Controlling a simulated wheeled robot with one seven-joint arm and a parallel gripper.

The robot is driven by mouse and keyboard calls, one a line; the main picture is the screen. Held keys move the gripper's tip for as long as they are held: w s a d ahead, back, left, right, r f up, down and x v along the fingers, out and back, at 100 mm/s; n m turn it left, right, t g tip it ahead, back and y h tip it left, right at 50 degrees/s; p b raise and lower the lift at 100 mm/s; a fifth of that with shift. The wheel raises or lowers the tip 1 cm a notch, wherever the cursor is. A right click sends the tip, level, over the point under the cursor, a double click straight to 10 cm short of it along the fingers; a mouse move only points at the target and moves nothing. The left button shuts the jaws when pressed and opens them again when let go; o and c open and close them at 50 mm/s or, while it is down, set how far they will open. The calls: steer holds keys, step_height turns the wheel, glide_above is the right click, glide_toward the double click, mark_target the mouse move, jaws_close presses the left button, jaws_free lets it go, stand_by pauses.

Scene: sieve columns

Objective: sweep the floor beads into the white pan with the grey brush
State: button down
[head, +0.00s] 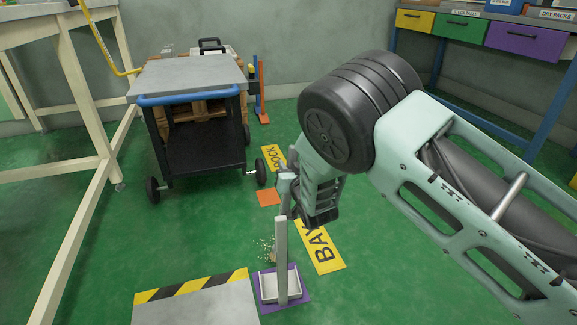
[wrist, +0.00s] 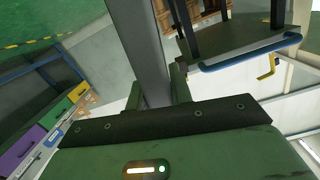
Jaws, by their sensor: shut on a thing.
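My gripper (head: 289,188) is low over the floor, with its fingers shut on a grey bar, which I take to be the handle of the grey brush (wrist: 144,50). In the wrist view the bar runs up between the fingers. The white pan (head: 267,287) sits on a purple mat (head: 299,300), with a tall grey post (head: 281,262) standing up from it. Small pale floor beads (head: 263,247) lie scattered just behind the pan. A tan tip (head: 273,257) shows beside them, perhaps the brush's bristles; the post partly hides this area.
A black cart (head: 203,160) with a grey top and blue rail stands behind, left of my gripper. A platform (head: 195,305) with a striped edge lies left of the pan. An orange square (head: 268,198) and yellow floor labels (head: 320,250) are nearby. Green floor is open to the left.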

steer(key=shift+f+b, duration=0.45)
steer(key=shift+f, duration=0.25)
stand_by(0.6)
steer(key=shift+r+b+x, duration=0.15)
steer(key=shift+b+x, duration=0.1)
steer(key=shift+x, duration=0.75)
steer(key=shift+r+b+x, duration=0.15)
steer(key=shift+b+x, duration=0.1)
steer(key=shift+x, duration=0.7)
steer(key=shift+w, duration=0.15)
steer(key=shift+b+x, duration=0.9)
steer(key=shift+x, duration=1)
